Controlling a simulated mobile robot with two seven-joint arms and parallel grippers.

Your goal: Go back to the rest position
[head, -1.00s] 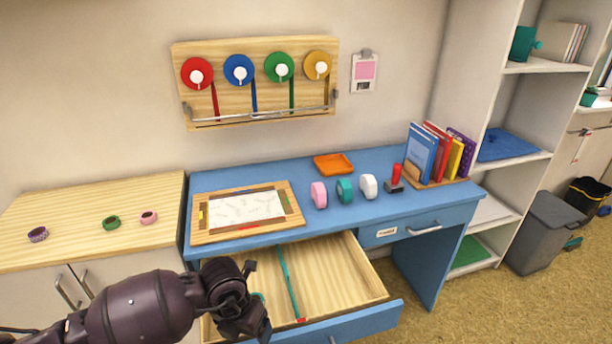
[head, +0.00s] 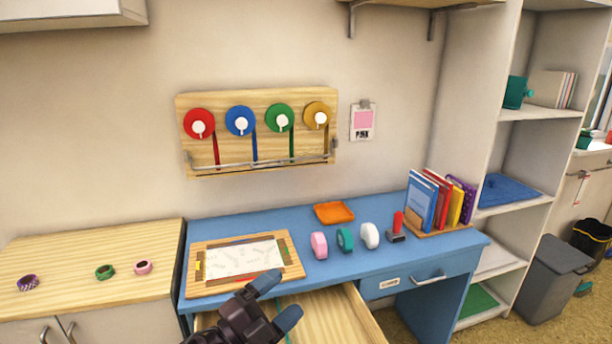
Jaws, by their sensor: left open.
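My left gripper (head: 276,299) is at the bottom middle of the head view, above the open wooden drawer (head: 340,312) of the blue desk (head: 406,262). Its two blue-grey fingertips are spread apart with nothing seen between them. It covers the near right corner of a wood-framed board (head: 200,290) in the picture. The drawer's inside is mostly hidden by the gripper and the frame's lower edge. My right gripper is not in view.
Pink (head: 319,246), teal (head: 345,240) and white (head: 369,236) rolls, a red-handled stamp (head: 397,226) and an orange tray (head: 334,212) stand on the desk. A spool rack (head: 260,155) hangs behind. A wooden counter (head: 70,250) at left holds small tape rings.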

